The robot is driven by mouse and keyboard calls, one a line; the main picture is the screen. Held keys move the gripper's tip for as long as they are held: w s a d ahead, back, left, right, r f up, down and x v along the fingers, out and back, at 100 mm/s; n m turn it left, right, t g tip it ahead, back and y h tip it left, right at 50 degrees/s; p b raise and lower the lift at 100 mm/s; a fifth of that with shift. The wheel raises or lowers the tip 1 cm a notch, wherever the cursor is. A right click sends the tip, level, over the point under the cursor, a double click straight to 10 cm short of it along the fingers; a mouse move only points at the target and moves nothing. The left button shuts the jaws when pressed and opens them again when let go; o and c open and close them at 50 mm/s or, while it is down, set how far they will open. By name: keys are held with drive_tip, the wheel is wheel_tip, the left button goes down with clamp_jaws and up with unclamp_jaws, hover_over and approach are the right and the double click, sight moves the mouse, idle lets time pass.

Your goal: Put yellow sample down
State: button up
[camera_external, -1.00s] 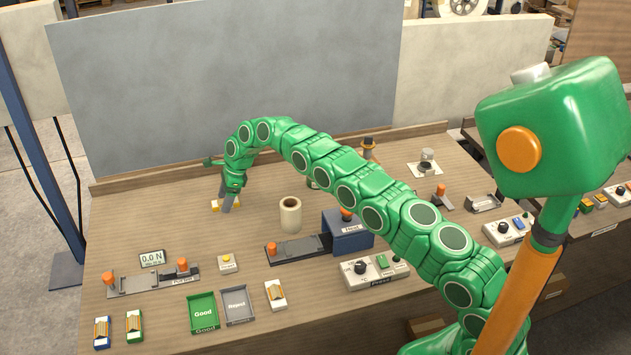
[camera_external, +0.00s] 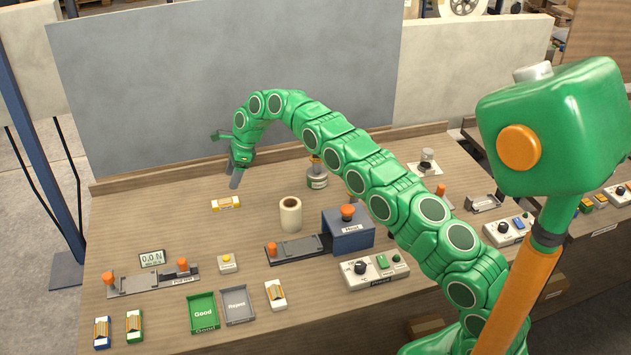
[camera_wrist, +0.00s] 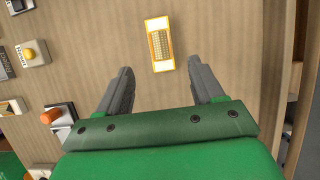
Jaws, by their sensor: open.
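The yellow sample (camera_external: 226,203) lies flat on the wooden table toward the back left, and it also shows in the wrist view (camera_wrist: 160,44) as a yellow and white piece with a patterned middle. My gripper (camera_external: 236,182) is raised above the table, just right of and behind the sample. In the wrist view my gripper (camera_wrist: 163,80) has its two grey fingers apart with nothing between them, and the sample lies clear beyond the fingertips.
A tape roll (camera_external: 290,215) stands right of the sample, near the blue heat box (camera_external: 347,232). The peel fixture (camera_external: 152,280), a yellow button box (camera_external: 227,263), green Good tray (camera_external: 203,312) and grey Reject tray (camera_external: 237,305) are nearer the front. The table around the sample is clear.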

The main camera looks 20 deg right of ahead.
drive_tip(key=v, duration=0.2)
drive_tip(key=shift+d+r, duration=0.15)
drive_tip(key=shift+r, duration=0.1)
drive_tip(key=shift+d+r, duration=0.1)
drive_tip(key=s+d+r+n+h, duration=0.1)
drive_tip(key=s+d+r+n, duration=0.2)
drive_tip(key=s+d+r, duration=0.35)
drive_tip(key=s+d+r+n, duration=0.3)
drive_tip(key=s+d, duration=0.4)
drive_tip(key=d, duration=0.3)
drive_tip(key=s+d+r+n+h, duration=0.1)
drive_tip(key=s+d+r+n, duration=0.2)
drive_tip(key=s+d+r, duration=0.45)
drive_tip(key=s+d+f+n, duration=0.2)
drive_tip(key=s+d, duration=0.4)
drive_tip(key=s, duration=0.6)
drive_tip(key=s+d+f+n+g+h, duration=0.1)
drive_tip(key=s+d+n, duration=0.3)
drive_tip(key=s, duration=0.9)
drive_tip(key=s+d+f+n+h, duration=0.1)
drive_tip(key=s+d+f+n, duration=0.2)
drive_tip(key=s+d, duration=0.7)
drive_tip(key=shift+s+f+g, duration=0.4)
drive_tip(key=shift+s+f, duration=0.25)
drive_tip(key=shift+s, duration=0.5)
